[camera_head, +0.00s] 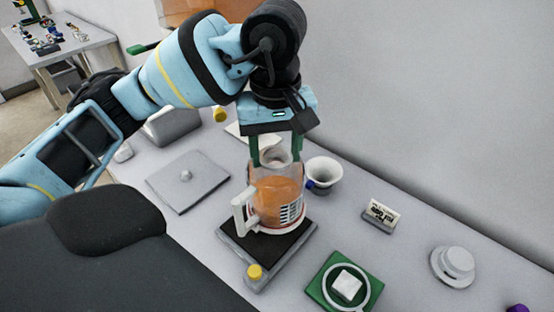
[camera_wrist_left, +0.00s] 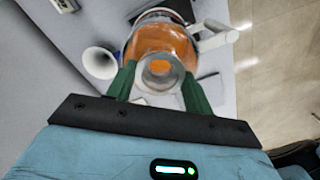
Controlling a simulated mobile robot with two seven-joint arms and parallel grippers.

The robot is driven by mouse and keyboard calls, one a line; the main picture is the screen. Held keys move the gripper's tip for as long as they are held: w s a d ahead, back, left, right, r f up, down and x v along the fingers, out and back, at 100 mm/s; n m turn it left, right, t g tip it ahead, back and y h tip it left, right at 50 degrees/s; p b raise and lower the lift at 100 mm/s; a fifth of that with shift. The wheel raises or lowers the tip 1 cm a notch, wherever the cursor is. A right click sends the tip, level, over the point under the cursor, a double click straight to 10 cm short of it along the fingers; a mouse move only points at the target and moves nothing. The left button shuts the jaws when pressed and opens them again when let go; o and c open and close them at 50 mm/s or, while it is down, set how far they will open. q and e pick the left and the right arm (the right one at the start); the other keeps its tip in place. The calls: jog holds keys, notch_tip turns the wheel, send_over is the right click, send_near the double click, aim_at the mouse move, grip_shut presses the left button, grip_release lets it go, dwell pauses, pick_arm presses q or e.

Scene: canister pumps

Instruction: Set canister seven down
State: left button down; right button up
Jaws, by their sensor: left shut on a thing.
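A clear canister with orange contents (camera_head: 272,199) and a white handle stands upright in the head view. It also shows in the left wrist view (camera_wrist_left: 160,40), seen from above. My left gripper (camera_head: 276,156) points down and its green fingers are shut on the canister's neck. In the left wrist view the fingers (camera_wrist_left: 159,84) lie on either side of the round neck. The canister is over a dark square pad (camera_head: 240,243) with a yellow knob at its front corner; I cannot tell if its base touches the pad. No number seven is readable. My right gripper is not in view.
A white funnel-shaped cup (camera_head: 324,172) stands close right of the canister. A green square base (camera_head: 318,290), a small labelled block (camera_head: 381,214) and a white stepped disc (camera_head: 455,264) lie further right. A grey plate with a knob (camera_head: 187,190) lies left. A wall runs behind.

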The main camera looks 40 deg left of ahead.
aim_at(277, 160)
pick_arm(q)
jog(key=shift+w+a, duration=0.15)
jog(key=shift+w, duration=0.25)
notch_tip(277, 160, down, 3)
jog(key=shift+f, duration=0.3)
jog(key=shift+f, duration=0.2)
jog(key=c, duration=0.9)
grip_release()
jog(key=o, duration=0.3)
jog(key=shift+r, duration=0.1)
